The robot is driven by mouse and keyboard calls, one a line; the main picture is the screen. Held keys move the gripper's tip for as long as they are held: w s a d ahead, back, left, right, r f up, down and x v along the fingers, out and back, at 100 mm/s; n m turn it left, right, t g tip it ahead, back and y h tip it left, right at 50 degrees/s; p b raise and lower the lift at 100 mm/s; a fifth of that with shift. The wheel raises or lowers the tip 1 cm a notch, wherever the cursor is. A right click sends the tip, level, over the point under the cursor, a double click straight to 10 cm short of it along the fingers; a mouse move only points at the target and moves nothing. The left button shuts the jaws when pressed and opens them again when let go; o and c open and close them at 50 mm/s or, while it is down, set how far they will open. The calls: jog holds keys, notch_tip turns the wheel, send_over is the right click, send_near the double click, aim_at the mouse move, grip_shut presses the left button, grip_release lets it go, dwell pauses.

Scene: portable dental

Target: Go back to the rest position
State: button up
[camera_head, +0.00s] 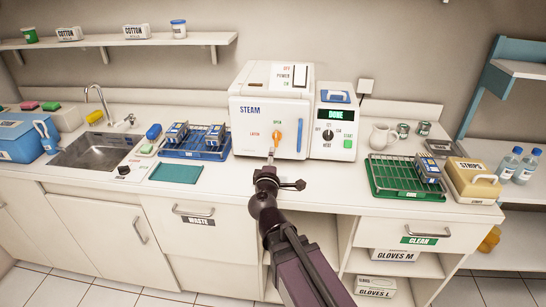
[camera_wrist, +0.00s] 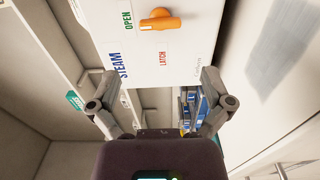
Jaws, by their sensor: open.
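My gripper (camera_head: 286,168) is open and empty, at the end of my arm reaching forward over the counter's front edge. It is just in front of and below the white steam sterilizer (camera_head: 260,112). One finger shows close under the orange latch knob (camera_head: 277,136), but I cannot tell from the head view whether they touch. In the wrist view, my gripper's two fingers (camera_wrist: 160,78) are spread wide with nothing between them. The orange knob (camera_wrist: 160,20) lies beyond the fingertips, apart from them. The sterilizer door looks shut.
A blue rack (camera_head: 192,148) with packs stands left of the sterilizer, and a teal mat (camera_head: 176,173) lies before it. A green tray (camera_head: 392,192) with a wire rack is on the right, beside the strips box (camera_head: 470,183). Open floor lies before the cabinets.

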dwell(0.4)
jog(key=d+f+m+g+h+p, duration=0.1)
jog(key=d+f+m+g+h, duration=0.1)
jog(key=d, duration=0.4)
jog(key=s+d+f+m+g+h+p, duration=0.1)
jog(key=d+m+g+h, duration=0.1)
jog(key=d+m, duration=0.3)
jog(key=s+d+f+m+g+h+p, duration=0.1)
jog(key=d+m+g, duration=0.3)
jog(key=d, duration=0.4)
jog(key=shift+s+f+h+p, duration=0.1)
jog(key=shift+f+h+p, duration=0.4)
jog(key=shift+f, duration=0.35)
jog(key=s+d+f+m+g, duration=0.1)
jog(key=s+g, duration=0.1)
jog(key=s+d+f+m+g+y+p, duration=0.1)
jog(key=d+g, duration=0.1)
jog(key=s+d+f+m+g+y+p, duration=0.1)
jog(key=s+d+m, duration=0.1)
jog(key=shift+s+f+g, duration=0.3)
jog(key=shift+f+g, duration=0.1)
jog(key=s+m+g+y+p, duration=0.2)
jog(key=s+g+y, duration=0.2)
jog(key=s, duration=0.2)
jog(key=shift+s+f+y, duration=0.3)
jog(key=shift+s, duration=0.1)
jog(key=shift+a, duration=0.1)
jog(key=shift+c, duration=0.2)
